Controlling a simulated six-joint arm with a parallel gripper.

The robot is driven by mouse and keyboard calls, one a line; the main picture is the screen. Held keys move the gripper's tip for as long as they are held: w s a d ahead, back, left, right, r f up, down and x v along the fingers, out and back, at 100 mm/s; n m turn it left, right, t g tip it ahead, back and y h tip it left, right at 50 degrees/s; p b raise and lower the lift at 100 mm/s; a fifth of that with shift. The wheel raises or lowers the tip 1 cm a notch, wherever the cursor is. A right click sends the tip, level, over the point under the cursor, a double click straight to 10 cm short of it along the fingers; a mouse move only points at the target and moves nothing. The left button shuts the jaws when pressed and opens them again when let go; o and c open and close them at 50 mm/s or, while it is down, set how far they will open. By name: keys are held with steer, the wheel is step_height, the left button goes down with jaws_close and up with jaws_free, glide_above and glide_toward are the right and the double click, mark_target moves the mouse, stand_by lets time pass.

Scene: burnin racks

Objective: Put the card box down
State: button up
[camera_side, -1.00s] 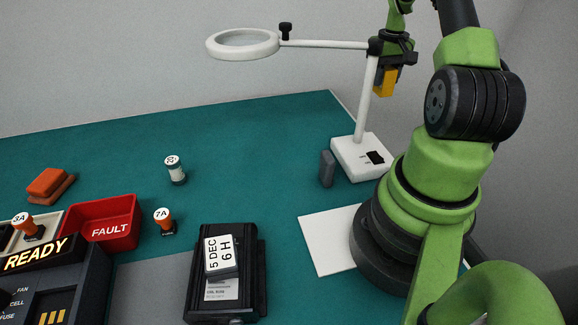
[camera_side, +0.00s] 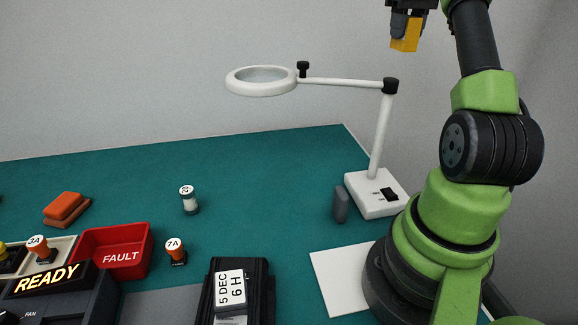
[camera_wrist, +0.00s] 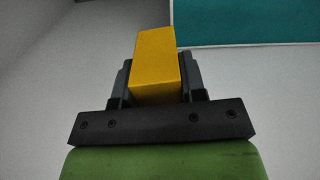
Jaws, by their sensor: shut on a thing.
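The card box is a small yellow block (camera_side: 406,36), held high in the air at the top of the side view. My gripper (camera_side: 407,22) is shut on it, with the box sticking out below the jaws. In the wrist view the card box (camera_wrist: 157,62) sits between the two dark fingers of my gripper (camera_wrist: 156,82), its far end projecting past the fingertips. Nothing touches the box except the fingers.
A magnifier lamp (camera_side: 378,130) stands below the gripper, beside a white sheet (camera_side: 340,278). On the green table (camera_side: 270,200) are a red FAULT bin (camera_side: 120,258), a black unit (camera_side: 262,290), a READY console (camera_side: 50,295) and a capped cylinder (camera_side: 189,200). The middle back is clear.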

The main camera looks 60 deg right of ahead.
steer(key=w+a+r+n, duration=0.1)
steer(key=w+a+n, duration=0.4)
steer(key=a, duration=0.4)
steer(key=w+a+n, duration=0.4)
steer(key=w+a, duration=0.1)
steer(key=a, duration=0.3)
steer(key=s+a+f+n, duration=0.1)
steer(key=a+n, duration=0.7)
steer(key=a, duration=0.8)
steer(key=f, duration=2.8)
steer(key=shift+s+d+f, duration=0.15)
steer(key=shift+s+d, duration=0.05)
steer(key=shift+f, duration=0.1)
steer(key=o, duration=0.9)
